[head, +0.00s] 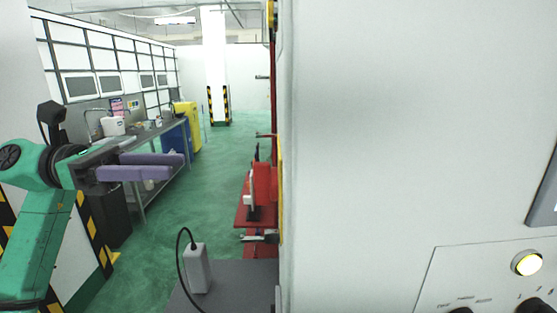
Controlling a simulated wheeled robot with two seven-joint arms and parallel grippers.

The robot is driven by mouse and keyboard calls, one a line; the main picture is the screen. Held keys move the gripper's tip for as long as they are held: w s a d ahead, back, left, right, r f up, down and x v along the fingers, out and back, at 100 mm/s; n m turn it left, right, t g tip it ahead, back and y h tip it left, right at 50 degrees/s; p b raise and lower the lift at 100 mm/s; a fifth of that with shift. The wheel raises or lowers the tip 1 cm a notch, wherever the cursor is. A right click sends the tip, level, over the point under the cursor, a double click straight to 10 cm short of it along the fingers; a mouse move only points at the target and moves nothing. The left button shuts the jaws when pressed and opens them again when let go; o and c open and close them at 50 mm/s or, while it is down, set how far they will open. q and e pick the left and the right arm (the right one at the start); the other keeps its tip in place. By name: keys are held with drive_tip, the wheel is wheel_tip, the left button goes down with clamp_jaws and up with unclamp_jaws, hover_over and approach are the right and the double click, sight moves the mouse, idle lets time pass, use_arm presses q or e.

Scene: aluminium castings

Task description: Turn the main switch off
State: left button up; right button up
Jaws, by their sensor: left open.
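A pale cabinet (400,130) fills the right half of the head view. Its control panel (440,285) at the bottom right has a lit yellow-white round button (527,263) and black knobs (533,306) cut off by the frame's lower edge. I cannot tell which control, if any, is the main switch. My left gripper (176,166), with two purple fingers on a green arm, is open and empty. It is at the left, pointing right, well apart from the control panel. My right gripper is not in view.
A grey workbench (150,135) with several items runs along the left wall. Red equipment (262,185) stands by the cabinet's left edge. A white box with a black cable (197,268) is on a grey surface (235,285). Green floor (215,165) is open between.

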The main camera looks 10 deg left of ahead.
sight(266, 184)
use_arm(q)
drive_tip(key=s+p+x, duration=0.1)
drive_tip(key=p+x, duration=0.5)
drive_tip(key=x, duration=0.6)
drive_tip(key=shift+d+r, duration=0.25)
clamp_jaws()
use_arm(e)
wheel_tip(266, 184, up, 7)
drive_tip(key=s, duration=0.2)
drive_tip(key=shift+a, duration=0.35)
